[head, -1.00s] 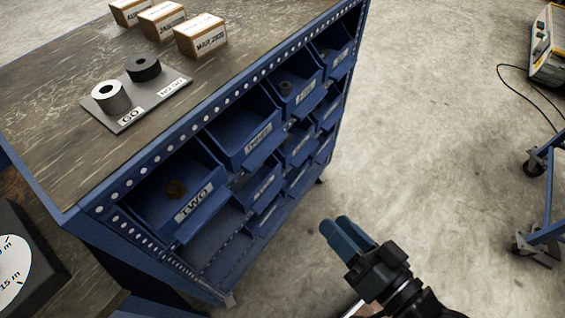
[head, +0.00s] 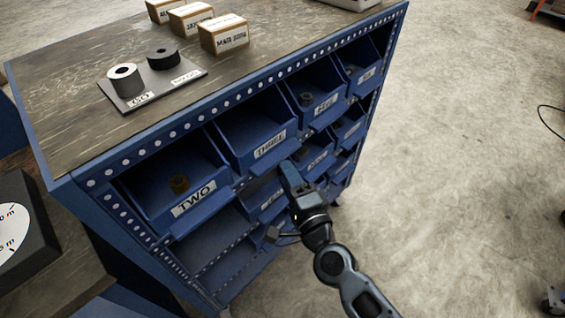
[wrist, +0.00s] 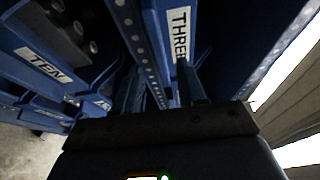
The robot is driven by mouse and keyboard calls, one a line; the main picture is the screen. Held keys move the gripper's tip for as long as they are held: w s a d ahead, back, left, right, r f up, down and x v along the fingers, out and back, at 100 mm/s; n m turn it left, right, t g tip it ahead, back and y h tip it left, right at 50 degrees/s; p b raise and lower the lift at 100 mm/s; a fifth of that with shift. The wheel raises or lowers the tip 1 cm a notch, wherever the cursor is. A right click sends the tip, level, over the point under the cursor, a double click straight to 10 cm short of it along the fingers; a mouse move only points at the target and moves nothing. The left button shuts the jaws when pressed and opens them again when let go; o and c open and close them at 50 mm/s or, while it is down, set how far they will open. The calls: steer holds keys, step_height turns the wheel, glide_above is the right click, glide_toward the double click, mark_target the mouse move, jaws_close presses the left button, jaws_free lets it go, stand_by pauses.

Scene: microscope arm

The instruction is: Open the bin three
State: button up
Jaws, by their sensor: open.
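Bin three (head: 250,128) is a blue open-topped bin in the top row of the cabinet, labelled THREE, to the right of bin two (head: 205,200). It looks empty inside. My gripper (head: 290,178) is in front of the cabinet, just below and to the right of bin three's front in the head view. In the wrist view my two blue fingers (wrist: 160,88) are apart and point toward the bin three label (wrist: 179,35). The right finger's tip is close to the label's lower end; I cannot tell whether it touches.
More labelled bins fill the cabinet, including bin ten (wrist: 40,62) in the wrist view. The cabinet top (head: 60,95) carries several boxes and a gauge plate (head: 125,105). Open concrete floor lies to the right.

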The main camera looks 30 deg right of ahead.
steer(key=shift+w+d, duration=0.1)
steer(key=shift+w, duration=2)
jaws_close()
